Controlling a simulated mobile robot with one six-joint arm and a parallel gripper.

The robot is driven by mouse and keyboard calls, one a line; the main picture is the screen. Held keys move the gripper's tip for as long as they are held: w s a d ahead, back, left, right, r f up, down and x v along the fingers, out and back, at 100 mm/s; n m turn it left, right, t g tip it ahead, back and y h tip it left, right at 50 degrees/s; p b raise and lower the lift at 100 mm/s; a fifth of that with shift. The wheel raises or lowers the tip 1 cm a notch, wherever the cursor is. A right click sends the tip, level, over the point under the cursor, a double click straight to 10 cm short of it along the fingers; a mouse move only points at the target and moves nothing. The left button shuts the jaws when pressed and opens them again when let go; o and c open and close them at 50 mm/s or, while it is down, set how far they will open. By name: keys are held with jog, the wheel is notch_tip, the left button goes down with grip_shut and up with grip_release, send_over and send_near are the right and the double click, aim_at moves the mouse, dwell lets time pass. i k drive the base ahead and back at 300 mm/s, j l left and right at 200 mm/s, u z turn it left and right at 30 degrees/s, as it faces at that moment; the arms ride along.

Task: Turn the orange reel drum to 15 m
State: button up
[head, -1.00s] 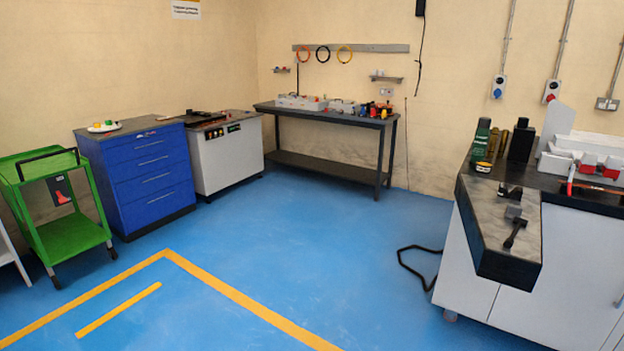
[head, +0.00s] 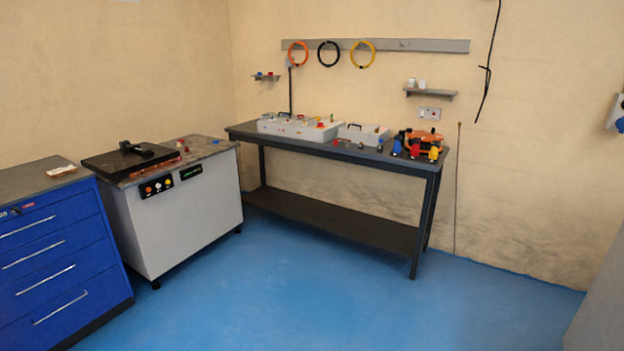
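An orange round thing, which looks like the reel drum (head: 424,138), is at the right end of the dark workbench (head: 330,151) against the far wall. Blue, black, yellow and red pieces stand close in front of it and partly hide it. It is too small to read any length marking or how far the drum is turned. My gripper is not in view.
A grey-white machine cabinet (head: 190,210) and a blue drawer cabinet (head: 60,262) stand at the left. Grey boxes (head: 298,128) sit on the bench. Coloured cable loops (head: 329,53) hang above. The blue floor (head: 330,310) before the bench is clear.

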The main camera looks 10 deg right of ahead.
aim_at(427, 138)
jog(key=i+z, duration=0.3)
jog(key=i, duration=0.4)
jog(key=i+j+z, duration=0.3)
jog(key=i, duration=0.35)
jog(key=i+j+z, duration=0.3)
jog(key=i, duration=0.35)
jog(key=i+j+z, duration=0.3)
jog(key=i+j, duration=0.3)
